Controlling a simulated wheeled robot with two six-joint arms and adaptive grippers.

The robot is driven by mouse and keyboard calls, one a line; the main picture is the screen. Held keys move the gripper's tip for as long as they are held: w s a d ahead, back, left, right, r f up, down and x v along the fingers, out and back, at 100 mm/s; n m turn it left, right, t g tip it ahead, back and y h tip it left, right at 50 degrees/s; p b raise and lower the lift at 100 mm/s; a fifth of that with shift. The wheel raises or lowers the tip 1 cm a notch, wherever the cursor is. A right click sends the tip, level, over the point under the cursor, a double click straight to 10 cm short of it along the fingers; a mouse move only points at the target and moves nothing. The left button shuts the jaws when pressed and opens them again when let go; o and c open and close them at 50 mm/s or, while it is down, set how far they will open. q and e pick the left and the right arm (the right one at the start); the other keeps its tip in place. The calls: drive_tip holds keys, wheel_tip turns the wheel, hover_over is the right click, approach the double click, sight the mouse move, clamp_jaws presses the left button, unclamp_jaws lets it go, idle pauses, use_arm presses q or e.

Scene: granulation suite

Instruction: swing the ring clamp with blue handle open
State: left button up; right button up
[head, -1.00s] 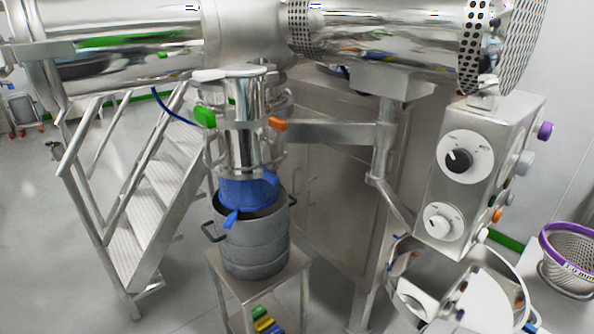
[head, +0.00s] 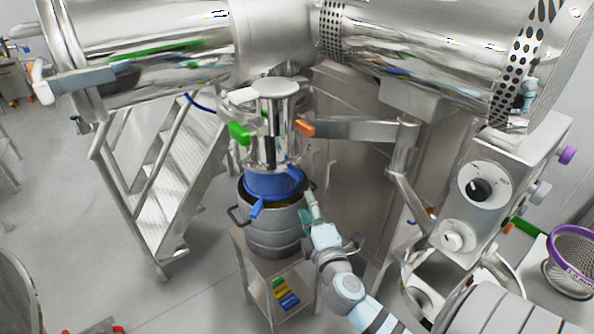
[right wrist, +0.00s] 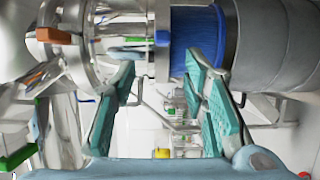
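A metal column with ring clamps stands over a grey pot (head: 274,236). Blue handles show near the blue sleeve (head: 272,184): one blue tab (head: 257,208) hangs over the pot's rim, and another is partly merged with the sleeve's right side. In the right wrist view a small blue handle (right wrist: 162,38) sits on a silver ring beside the blue sleeve (right wrist: 198,38). My right gripper (head: 310,195) is just right of the sleeve. Its teal fingers (right wrist: 160,75) are spread with nothing between them, and the blue handle lies beyond the gap. My left gripper is out of view.
A green handle (head: 239,133) and an orange handle (head: 305,128) are higher on the column. A metal support arm (head: 360,130) runs to the right. Steps (head: 165,190) stand left, a control box (head: 500,195) right. The pot rests on a small metal stand (head: 255,262).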

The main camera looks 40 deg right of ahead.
sight(298, 180)
drive_tip(key=x, duration=1.2)
drive_tip(key=shift+w+d+f, duration=0.15)
drive_tip(key=shift+w, duration=0.25)
clamp_jaws()
